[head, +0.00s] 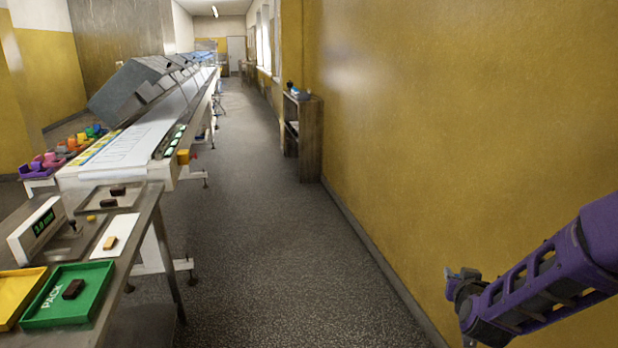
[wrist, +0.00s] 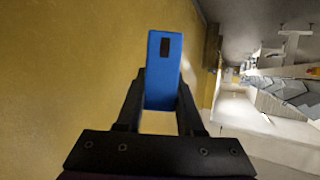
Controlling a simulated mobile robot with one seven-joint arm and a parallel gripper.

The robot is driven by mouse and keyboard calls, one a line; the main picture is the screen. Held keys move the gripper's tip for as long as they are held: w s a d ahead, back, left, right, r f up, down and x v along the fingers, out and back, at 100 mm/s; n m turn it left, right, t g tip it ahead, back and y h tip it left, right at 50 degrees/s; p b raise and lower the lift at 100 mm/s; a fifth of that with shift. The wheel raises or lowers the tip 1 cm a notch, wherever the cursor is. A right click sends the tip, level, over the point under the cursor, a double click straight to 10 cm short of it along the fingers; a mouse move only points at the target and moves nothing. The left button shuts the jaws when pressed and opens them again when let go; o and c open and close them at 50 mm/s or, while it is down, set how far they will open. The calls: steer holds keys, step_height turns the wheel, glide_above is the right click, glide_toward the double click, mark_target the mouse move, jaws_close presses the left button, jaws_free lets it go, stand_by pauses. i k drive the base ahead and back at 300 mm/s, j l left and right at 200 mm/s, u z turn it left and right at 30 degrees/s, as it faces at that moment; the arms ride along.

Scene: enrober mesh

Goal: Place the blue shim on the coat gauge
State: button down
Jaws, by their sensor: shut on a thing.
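My gripper (head: 455,281) is at the lower right in the head view, over the aisle floor near the yellow wall. In the wrist view my gripper (wrist: 163,92) is shut on the blue shim (wrist: 160,84), a flat blue block with a dark rectangular mark near its far end. The shim is hard to make out in the head view. The coat gauge (head: 28,232), a white-framed unit with a green-lit display, stands on the steel table at the left, beside a small dark probe (head: 73,226). My gripper is far to the right of it.
A green PACK tray (head: 93,317) holding a brown piece and a yellow tray (head: 9,310) sit at the table's near end. A white card (head: 125,225) carries a tan piece. The conveyor (head: 140,150) runs behind. A shelf (head: 311,130) stands by the wall. The aisle floor is clear.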

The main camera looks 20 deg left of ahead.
mark_target(64, 245)
steer(key=i+j+u, duration=0.1)
steer(key=i+u, duration=0.55)
steer(key=u, duration=0.2)
steer(key=i+l+u, duration=0.1)
steer(key=i+u, duration=0.35)
steer(key=i, duration=0.5)
steer(key=i+u, duration=0.3)
steer(key=u, duration=0.15)
steer(key=i+l+u, duration=0.1)
steer(key=i+u, duration=0.5)
steer(key=u, duration=0.15)
steer(key=i+l+u, duration=0.1)
steer(key=u, duration=0.3)
steer(key=i, duration=0.1)
